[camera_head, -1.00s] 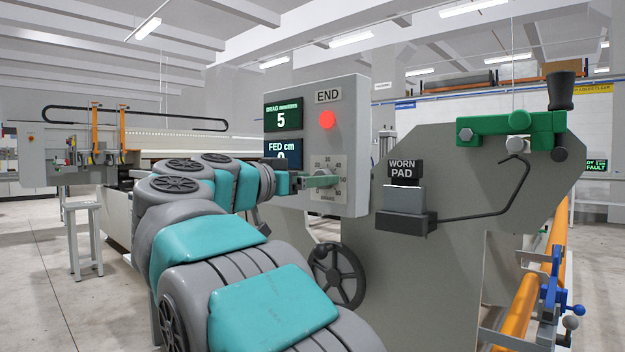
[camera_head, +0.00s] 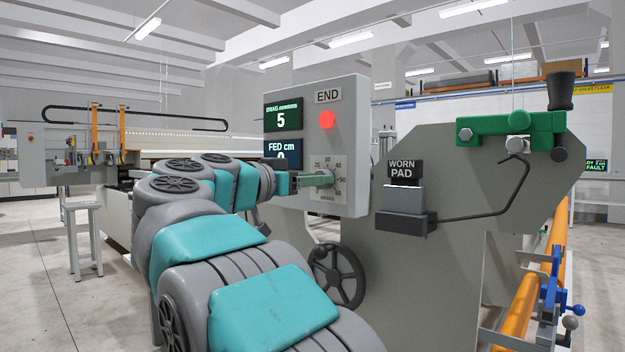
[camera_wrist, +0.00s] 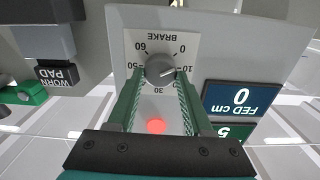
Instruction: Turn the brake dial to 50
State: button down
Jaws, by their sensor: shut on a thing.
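The brake dial is a round grey knob (camera_wrist: 159,68) on a white scale plate marked BRAKE, seen upside down in the wrist view. A pale pointer line on it appears to lie near the 10 mark. The 50 mark is on the opposite side. In the head view the dial (camera_head: 324,179) is on the lower front of the grey control box (camera_head: 349,130). My gripper (camera_wrist: 160,76) has its green fingers on either side of the knob, shut on it. In the head view my gripper (camera_head: 308,181) reaches the dial from the left.
A DRAG display (camera_head: 283,116) reads 5, above a FED cm display (camera_head: 283,152). A red lamp (camera_head: 327,120) sits under the END label. A WORN PAD sign (camera_head: 404,169) and a black handwheel (camera_head: 338,276) are nearby.

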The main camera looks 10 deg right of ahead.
jog(key=n+b, duration=0.2)
jog(key=n, duration=1.3)
jog(key=n+b, duration=0.3)
jog(key=n, duration=1.2)
jog(key=shift+f+n, duration=0.2)
jog(key=shift+n, duration=0.2)
dwell(0.8)
dwell(0.6)
